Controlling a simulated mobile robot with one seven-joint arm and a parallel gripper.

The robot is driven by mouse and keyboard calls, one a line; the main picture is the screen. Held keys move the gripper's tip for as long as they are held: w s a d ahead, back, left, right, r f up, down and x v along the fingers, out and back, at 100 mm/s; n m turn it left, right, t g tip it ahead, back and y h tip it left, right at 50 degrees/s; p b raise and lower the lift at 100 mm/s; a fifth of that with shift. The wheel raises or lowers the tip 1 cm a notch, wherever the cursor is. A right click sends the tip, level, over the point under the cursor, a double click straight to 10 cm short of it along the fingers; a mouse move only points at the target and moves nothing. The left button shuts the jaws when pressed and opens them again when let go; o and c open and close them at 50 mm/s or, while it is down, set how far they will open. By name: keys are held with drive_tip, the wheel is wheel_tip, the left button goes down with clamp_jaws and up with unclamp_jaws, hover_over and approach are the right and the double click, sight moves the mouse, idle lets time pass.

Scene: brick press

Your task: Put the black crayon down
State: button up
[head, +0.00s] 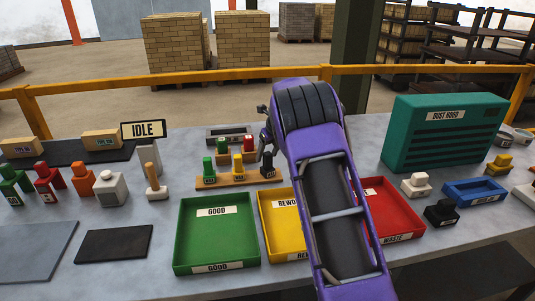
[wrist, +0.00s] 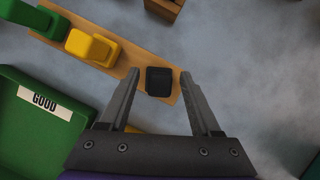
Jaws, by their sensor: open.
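The black crayon (head: 267,170) stands in the right end of a wooden rack (head: 223,181), beside a yellow crayon (head: 238,168) and a green one (head: 209,171). In the wrist view the black crayon (wrist: 159,82) shows from above as a dark block at the rack's end. My gripper (wrist: 160,73) is open, with one finger on each side of the black crayon and gaps visible between. In the head view my purple arm hides most of the gripper; one dark finger (head: 264,147) shows close to the black crayon. I cannot tell the gripper's height above it.
A green GOOD tray (head: 181,235), a yellow rework tray (head: 267,220) and a red WASTE tray (head: 400,215) stand in front of the rack. A smaller wooden rack (head: 235,157) is behind. A teal dust hood (head: 440,130) stands at the right.

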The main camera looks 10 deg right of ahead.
drive_tip(key=v, duration=1.2)
drive_tip(key=shift+p, duration=0.35)
drive_tip(key=shift+r, duration=0.1)
